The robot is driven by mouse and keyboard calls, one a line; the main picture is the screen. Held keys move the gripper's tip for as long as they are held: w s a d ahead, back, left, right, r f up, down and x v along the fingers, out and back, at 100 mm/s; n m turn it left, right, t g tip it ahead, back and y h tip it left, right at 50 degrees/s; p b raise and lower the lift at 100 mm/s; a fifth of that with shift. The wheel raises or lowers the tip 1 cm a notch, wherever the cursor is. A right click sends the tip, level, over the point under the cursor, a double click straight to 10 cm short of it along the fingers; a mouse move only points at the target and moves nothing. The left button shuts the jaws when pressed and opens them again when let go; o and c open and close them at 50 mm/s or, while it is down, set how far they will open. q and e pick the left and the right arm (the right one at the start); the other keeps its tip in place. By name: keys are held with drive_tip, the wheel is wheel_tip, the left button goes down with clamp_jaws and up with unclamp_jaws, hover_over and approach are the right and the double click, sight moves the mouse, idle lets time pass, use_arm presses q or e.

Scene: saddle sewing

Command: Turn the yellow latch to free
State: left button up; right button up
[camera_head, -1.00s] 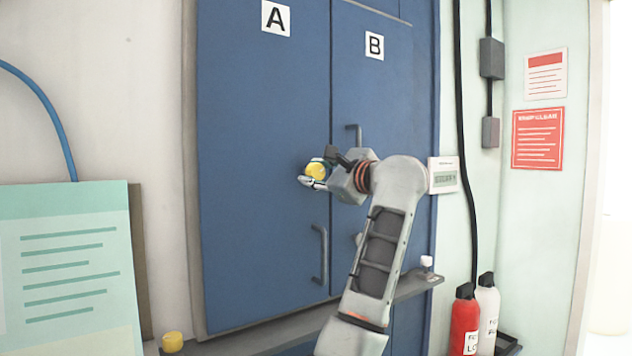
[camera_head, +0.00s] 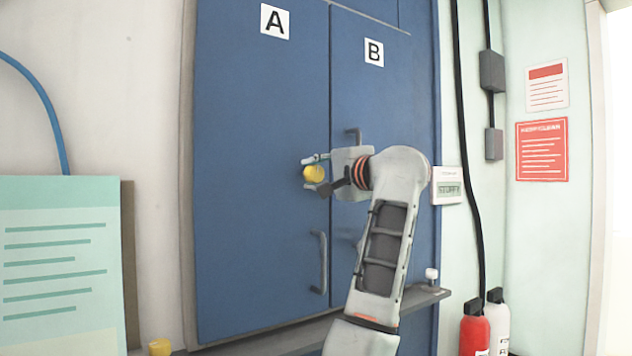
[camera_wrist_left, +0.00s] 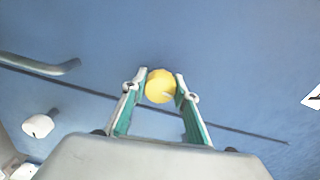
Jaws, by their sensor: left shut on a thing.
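The yellow latch (camera_head: 313,173) is a round yellow knob on the blue cabinet front, near the seam between doors A and B. My left gripper (camera_head: 316,172) reaches it from the right in the head view and is shut on it. In the left wrist view the yellow latch (camera_wrist_left: 160,86) sits between the two fingertips of my left gripper (camera_wrist_left: 161,88), with the blue door behind it. The fingers hide part of its sides. My right gripper is in neither view.
Door A (camera_head: 262,120) has a vertical handle (camera_head: 319,262) below the latch. A grey shelf ledge (camera_head: 420,298) runs below. Red and white bottles (camera_head: 474,328) stand at lower right. A teal board (camera_head: 60,260) leans at left.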

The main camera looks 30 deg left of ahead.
use_arm(q)
drive_tip(key=shift+f+n, duration=0.1)
drive_tip(key=shift+n, duration=0.5)
drive_tip(key=shift+n+b, duration=0.3)
drive_tip(key=shift+b, duration=0.05)
drive_tip(key=o, duration=1.1)
drive_tip(key=shift+v, duration=3.75)
